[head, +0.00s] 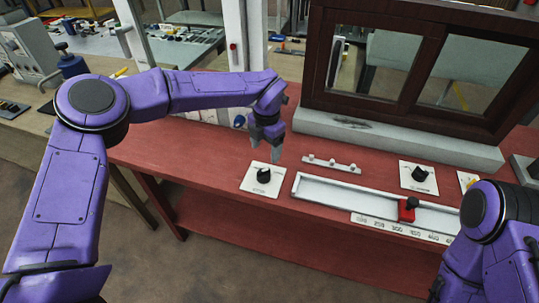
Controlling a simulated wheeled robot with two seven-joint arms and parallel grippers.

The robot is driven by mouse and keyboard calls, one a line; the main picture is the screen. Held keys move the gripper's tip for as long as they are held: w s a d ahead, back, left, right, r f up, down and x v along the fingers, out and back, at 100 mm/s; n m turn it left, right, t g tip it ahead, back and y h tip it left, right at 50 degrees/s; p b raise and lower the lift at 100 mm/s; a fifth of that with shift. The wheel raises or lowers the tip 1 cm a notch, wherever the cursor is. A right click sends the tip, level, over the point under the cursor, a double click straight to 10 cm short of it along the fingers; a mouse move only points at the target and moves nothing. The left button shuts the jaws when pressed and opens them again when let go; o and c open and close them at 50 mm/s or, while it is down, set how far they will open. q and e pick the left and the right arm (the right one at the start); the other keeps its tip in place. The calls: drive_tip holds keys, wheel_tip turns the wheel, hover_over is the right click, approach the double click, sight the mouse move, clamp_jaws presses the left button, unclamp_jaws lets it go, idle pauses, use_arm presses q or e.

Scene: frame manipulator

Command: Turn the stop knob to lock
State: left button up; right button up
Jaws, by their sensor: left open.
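A black knob (263,176) sits on a white square plate (249,187) at the left of the red bench; its label is too small to read. A second black knob (419,174) sits on another white plate (405,183) farther right. I cannot tell by label which is the stop knob. My left gripper (265,155) points down with its fingers apart, just above and behind the left knob, not visibly touching it. Nothing shows between its fingers. My right arm (485,235) enters at the lower right; its gripper is out of the frame.
A white rail (330,195) with a red slider block (407,209) lies along the red bench (190,150). A small bar with several pegs (331,165) lies behind it. A dark wooden window frame (400,100) on a pale sill stands at the back right.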

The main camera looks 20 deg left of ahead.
sight(264, 171)
use_arm(q)
drive_tip(key=shift+w+d+f, duration=0.1)
drive_tip(key=shift+w+f, duration=0.25)
drive_tip(key=shift+f, duration=0.05)
drive_tip(key=f+p, duration=0.1)
drive_tip(key=s+f, duration=0.1)
drive_tip(key=f, duration=0.1)
drive_tip(key=shift+p, duration=0.35)
drive_tip(key=f, duration=0.1)
drive_tip(key=s+f+p, duration=0.1)
drive_tip(key=s+f, duration=0.1)
drive_tip(key=shift+s+a+f, duration=0.2)
drive_tip(key=shift+a+f, duration=0.05)
drive_tip(key=w+f, duration=0.2)
drive_tip(key=shift+f, duration=0.35)
drive_tip(key=shift+s+r, duration=0.2)
drive_tip(key=shift+r, duration=0.05)
drive_tip(key=shift+c, duration=1.3)
drive_tip(key=shift+s+r, duration=0.1)
drive_tip(key=shift+s, duration=0.1)
drive_tip(key=c, duration=0.6)
drive_tip(key=shift+c, duration=1)
use_arm(e)
drive_tip(key=r, duration=0.1)
drive_tip(key=s+r, duration=0.1)
drive_tip(key=r, duration=0.1)
drive_tip(key=shift+s+r, duration=0.1)
drive_tip(key=shift+r, duration=0.1)
